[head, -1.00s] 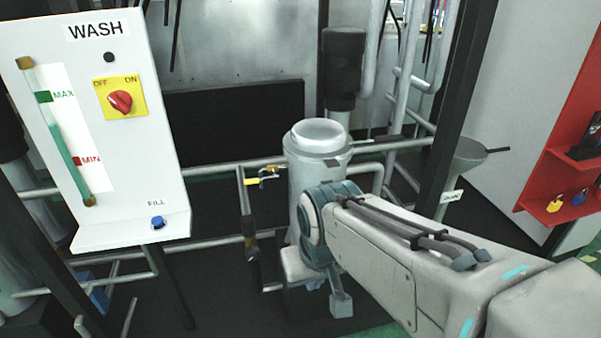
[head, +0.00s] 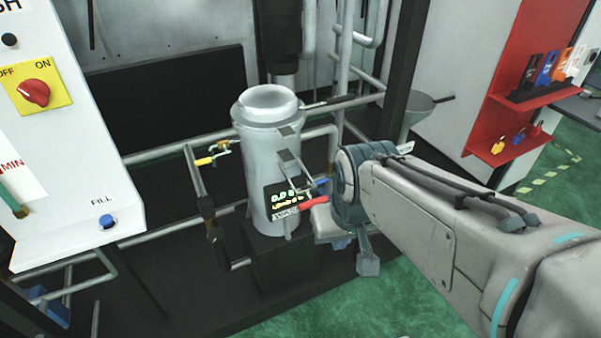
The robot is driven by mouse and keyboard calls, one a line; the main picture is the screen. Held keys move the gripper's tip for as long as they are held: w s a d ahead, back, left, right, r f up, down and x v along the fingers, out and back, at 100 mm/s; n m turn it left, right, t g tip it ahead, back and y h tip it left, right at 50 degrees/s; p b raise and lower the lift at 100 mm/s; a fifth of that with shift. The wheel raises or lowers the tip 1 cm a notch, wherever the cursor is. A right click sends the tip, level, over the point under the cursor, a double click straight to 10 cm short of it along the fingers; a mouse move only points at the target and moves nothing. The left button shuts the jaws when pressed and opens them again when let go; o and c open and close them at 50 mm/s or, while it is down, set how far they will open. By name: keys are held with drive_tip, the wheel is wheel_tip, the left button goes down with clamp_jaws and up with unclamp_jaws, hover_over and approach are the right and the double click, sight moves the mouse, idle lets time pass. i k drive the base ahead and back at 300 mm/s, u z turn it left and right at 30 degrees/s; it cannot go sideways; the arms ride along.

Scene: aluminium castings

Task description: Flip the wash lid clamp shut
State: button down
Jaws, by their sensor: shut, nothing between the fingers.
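The wash canister (head: 262,160) is a pale grey upright cylinder with a round lid (head: 268,100) resting on top. On its right side a metal clamp link (head: 290,160) hangs below a small bracket at the rim. A red clamp handle (head: 313,203) sticks out to the right from the canister's side, away from the wall. My gripper (head: 326,222) is just right of and below the red handle, partly hidden by my wrist. It is shut and empty. Its fingertips do not show clearly, and I cannot tell whether it touches the handle.
A blue handle (head: 322,184) is close above the red one. Pipes and a yellow-handled valve (head: 205,161) run left of it. The WASH panel (head: 75,130) stands at left. Green floor (head: 400,300) is open in front.

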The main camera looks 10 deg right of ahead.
sight(306, 190)
drive_tip(key=k, duration=1.35)
drive_tip(key=u, duration=0.3)
drive_tip(key=i, duration=0.35)
drive_tip(key=u, duration=0.55)
drive_tip(key=i, duration=1.25)
drive_tip(key=z, duration=0.55)
